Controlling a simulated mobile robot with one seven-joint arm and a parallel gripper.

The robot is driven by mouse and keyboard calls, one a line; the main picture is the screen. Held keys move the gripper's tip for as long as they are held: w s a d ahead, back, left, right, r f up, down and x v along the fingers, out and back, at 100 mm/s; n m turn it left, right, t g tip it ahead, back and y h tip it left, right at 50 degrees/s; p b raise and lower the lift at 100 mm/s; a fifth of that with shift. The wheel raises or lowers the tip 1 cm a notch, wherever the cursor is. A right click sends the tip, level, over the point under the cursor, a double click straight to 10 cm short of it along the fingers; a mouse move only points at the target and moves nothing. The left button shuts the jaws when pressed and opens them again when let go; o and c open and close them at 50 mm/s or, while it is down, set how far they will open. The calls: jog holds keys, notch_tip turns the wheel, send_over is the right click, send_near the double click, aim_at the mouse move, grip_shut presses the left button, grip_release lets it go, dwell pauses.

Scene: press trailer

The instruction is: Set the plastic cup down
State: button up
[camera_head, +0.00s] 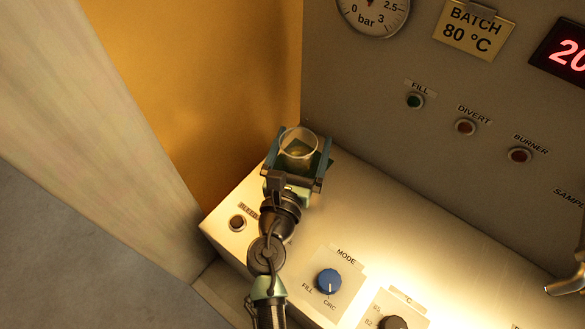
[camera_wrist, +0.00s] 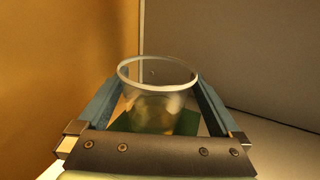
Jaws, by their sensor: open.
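The plastic cup (camera_head: 299,146) is clear, with a pale rim, and stands upright at the far left corner of the console top. Something yellowish shows through its wall. It also shows in the wrist view (camera_wrist: 158,92), over a dark green patch (camera_wrist: 185,122) that shows below and beside it. My gripper (camera_head: 299,155) is open, with one blue finger on each side of the cup. In the wrist view the fingers (camera_wrist: 157,100) stand apart from the cup's wall, with small gaps. The cup's base is partly hidden by my gripper.
The console top (camera_head: 385,225) has a blue MODE knob (camera_head: 328,281), a dark knob (camera_head: 393,323) and a dark button (camera_head: 237,222). A grey panel with lamps rises behind, and an orange wall (camera_head: 205,80) stands at the left. A metal spout (camera_head: 567,285) is at the right.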

jog(key=b+v, duration=0.1)
jog(key=v, duration=0.9)
jog(key=shift+s, duration=0.2)
jog(key=shift+r, duration=0.1)
jog(key=w+d+r+m+t+h, duration=0.1)
jog(key=w+r+m, duration=0.2)
jog(key=r+m, duration=0.35)
jog(key=w+d+r+m, duration=0.1)
jog(key=w+r+m, duration=0.2)
jog(key=r+m, duration=0.3)
notch_tip(320, 180, up, 15)
jog(key=m+t, duration=0.2)
jog(key=m, duration=0.7)
send_over(296, 164)
jog(key=w+d, duration=0.1)
jog(key=d, duration=0.1)
jog(key=s+r+m+t+y, duration=0.2)
jog(key=s+r+m, duration=0.3)
jog(key=r, duration=0.6)
jog(key=s+a+r+m+t+y, duration=0.1)
jog(key=s+r+m+t+y, duration=0.2)
jog(key=r, duration=0.9)
jog(key=s+m+t, duration=0.2)
jog(key=m, duration=0.1)
jog(key=shift+a+r+m, duration=0.2)
jog(key=shift+a+m, duration=0.1)
jog(key=shift+m, duration=0.05)
